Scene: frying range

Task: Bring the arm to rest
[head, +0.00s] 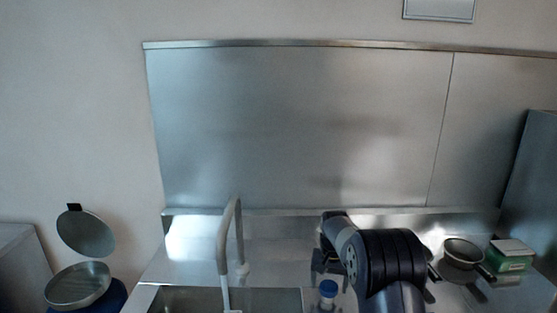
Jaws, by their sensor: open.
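My arm comes up from the bottom edge of the head view, right of centre, and bends to the left over the steel counter (285,262). My gripper (329,273) is at its left end, dark and small in the picture, and partly hidden by my own arm. It is open, and I see nothing held in it. A small container with a blue cap (328,288) shows just below the gripper. I cannot tell how far apart they are.
A sink (190,299) with a tall pale faucet (228,240) is left of my arm. A small pan (462,252) and a green-and-white box (509,255) stand at right. An open-lidded round metal container (78,285) is far left. A steel splashback (300,125) rises behind.

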